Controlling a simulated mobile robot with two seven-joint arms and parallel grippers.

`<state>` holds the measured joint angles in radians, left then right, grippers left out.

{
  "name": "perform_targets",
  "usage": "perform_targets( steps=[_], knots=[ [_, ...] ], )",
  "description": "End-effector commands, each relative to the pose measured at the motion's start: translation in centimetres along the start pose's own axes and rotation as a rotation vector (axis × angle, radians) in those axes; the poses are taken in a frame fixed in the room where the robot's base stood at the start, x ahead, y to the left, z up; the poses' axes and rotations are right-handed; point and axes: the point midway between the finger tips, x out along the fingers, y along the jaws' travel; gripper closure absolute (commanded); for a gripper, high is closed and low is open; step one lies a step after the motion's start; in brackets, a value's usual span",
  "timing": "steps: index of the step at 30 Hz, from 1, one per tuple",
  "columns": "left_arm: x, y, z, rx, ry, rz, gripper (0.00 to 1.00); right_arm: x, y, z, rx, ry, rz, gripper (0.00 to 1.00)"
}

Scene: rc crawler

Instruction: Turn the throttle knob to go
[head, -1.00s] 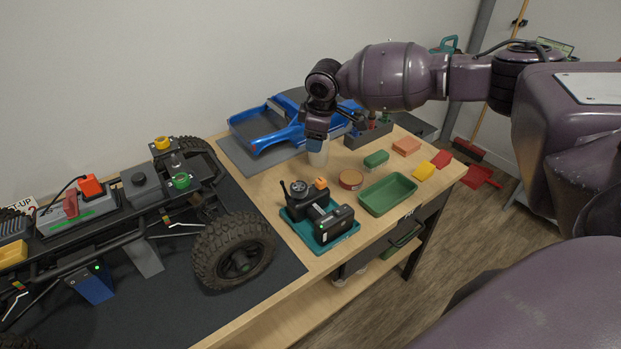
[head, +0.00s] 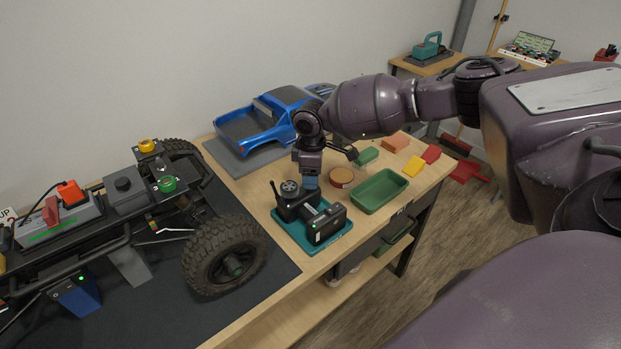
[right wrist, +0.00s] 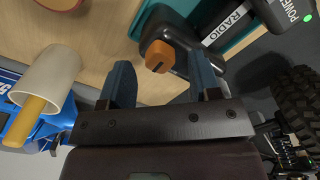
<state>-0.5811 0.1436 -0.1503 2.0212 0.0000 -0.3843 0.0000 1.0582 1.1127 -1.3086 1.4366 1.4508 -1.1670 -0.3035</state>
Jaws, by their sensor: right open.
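The radio transmitter (head: 293,205) is black with a wheel and antenna, and sits on a teal mat (head: 341,238) on the wooden table. Its orange throttle knob (right wrist: 160,56) has a dark pointer mark and shows in the right wrist view. In the head view the knob is hidden behind my gripper. My right gripper (right wrist: 161,80) is open with blue fingers, one on each side of the knob in the picture. It also shows low over the radio in the head view (head: 311,183). Contact cannot be told. No go mark is readable. My left gripper is out of view.
A black power pack (head: 327,224) shares the mat. A green tray (head: 379,191) and round tin (head: 342,177) stand to the right. The crawler's wheel (head: 225,256) is at left, the blue body shell (head: 262,125) behind. A cup (right wrist: 47,77) stands near my fingers.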

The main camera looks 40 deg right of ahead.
Motion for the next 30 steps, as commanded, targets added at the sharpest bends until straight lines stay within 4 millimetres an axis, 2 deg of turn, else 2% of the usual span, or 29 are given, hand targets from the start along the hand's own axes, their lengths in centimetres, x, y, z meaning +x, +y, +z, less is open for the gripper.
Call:
perform_targets(
  steps=[5, 15, 24, 25, 30],
  knots=[
    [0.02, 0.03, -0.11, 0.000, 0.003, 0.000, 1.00, 1.23, 0.06, 0.01, 0.001, 0.001, 0.001, 0.43],
    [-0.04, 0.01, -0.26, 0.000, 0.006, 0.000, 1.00, 1.38, 0.05, 0.01, 0.000, 0.001, 0.002, 0.44],
    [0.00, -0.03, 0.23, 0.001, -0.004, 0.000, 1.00, 1.38, 0.04, 0.00, 0.000, 0.001, 0.001, 0.90],
    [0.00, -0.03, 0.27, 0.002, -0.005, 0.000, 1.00, 1.38, 0.04, 0.00, 0.000, 0.001, 0.001, 0.93],
    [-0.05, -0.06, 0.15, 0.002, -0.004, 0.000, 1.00, 1.31, 0.03, -0.01, 0.010, 0.002, 0.001, 0.93]
  ],
)
